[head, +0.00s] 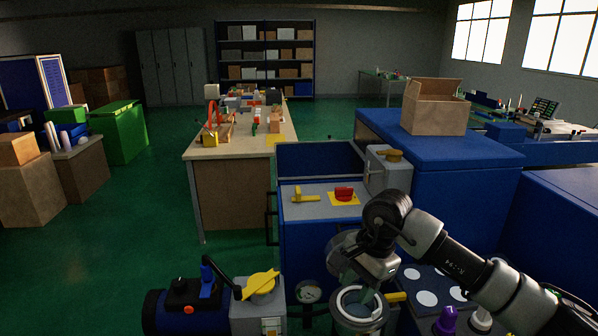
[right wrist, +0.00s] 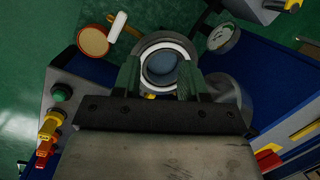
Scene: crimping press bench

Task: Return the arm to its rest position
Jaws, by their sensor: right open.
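My right arm comes in from the right in the head view, bent at a dark wrist joint. My right gripper (head: 368,284) points down just above a round grey fitting with a white ring (head: 358,308). In the right wrist view my gripper's green fingers (right wrist: 160,78) stand apart, with the ringed fitting (right wrist: 166,48) seen between and beyond them. Nothing is visibly held. I cannot tell whether the fingers touch the fitting. My left gripper is not in view.
A yellow handle (head: 396,297) and a pressure gauge (head: 308,291) are beside the fitting. A blue machine with a yellow lever (head: 261,284) stands at lower left. Behind are a blue cabinet (head: 440,150) with a cardboard box (head: 434,116) and a wooden workbench (head: 232,185).

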